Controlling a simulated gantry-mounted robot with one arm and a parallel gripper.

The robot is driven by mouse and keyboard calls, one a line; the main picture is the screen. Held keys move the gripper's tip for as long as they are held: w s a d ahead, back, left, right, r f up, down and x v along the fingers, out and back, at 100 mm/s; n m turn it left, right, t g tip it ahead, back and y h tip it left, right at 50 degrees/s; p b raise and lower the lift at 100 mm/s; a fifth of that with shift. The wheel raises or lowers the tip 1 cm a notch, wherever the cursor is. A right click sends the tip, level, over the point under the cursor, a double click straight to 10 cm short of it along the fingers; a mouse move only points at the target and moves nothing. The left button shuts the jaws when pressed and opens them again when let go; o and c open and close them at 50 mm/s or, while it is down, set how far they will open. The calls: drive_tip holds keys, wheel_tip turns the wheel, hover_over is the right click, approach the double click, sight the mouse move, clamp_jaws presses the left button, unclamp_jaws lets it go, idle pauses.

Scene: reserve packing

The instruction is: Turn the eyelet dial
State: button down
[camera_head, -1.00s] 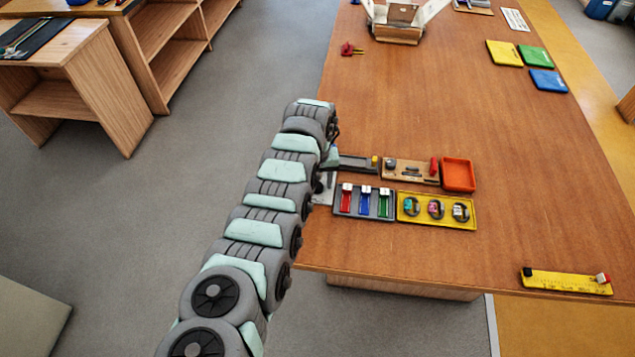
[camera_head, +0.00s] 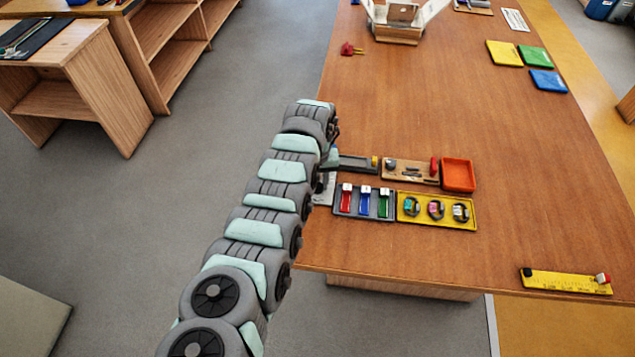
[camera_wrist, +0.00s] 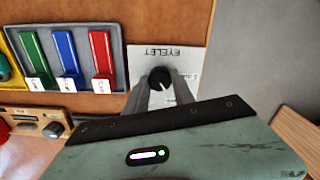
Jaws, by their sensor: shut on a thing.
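The eyelet dial (camera_wrist: 159,79) is a round black knob with a light pointer mark, seen in the wrist view. It sits on a white plate (camera_wrist: 188,56) printed "EYELET", which reads upside down there. My gripper (camera_wrist: 160,88) has its two grey fingers shut on the dial, one on each side. In the head view the plate (camera_head: 324,191) shows only in part beside the arm. The dial and my fingertips are hidden there behind the arm.
A grey tray (camera_head: 364,216) with red, blue and green levers lies right beside the plate. The table's left edge is close to the plate.

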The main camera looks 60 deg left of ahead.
drive_tip(key=shift+m+p, duration=0.3)
drive_tip(key=shift+m, duration=0.1)
drive_tip(key=shift+d+m+p, duration=0.1)
drive_tip(key=shift+m+p, duration=0.35)
drive_tip(key=shift+m, duration=0.55)
drive_tip(key=m, duration=0.2)
drive_tip(key=shift+m, duration=0.4)
drive_tip(key=m, duration=0.6)
drive_tip(key=shift+m, duration=0.3)
drive_tip(key=c, duration=1.1)
unclamp_jaws()
drive_tip(key=shift+o, duration=0.2)
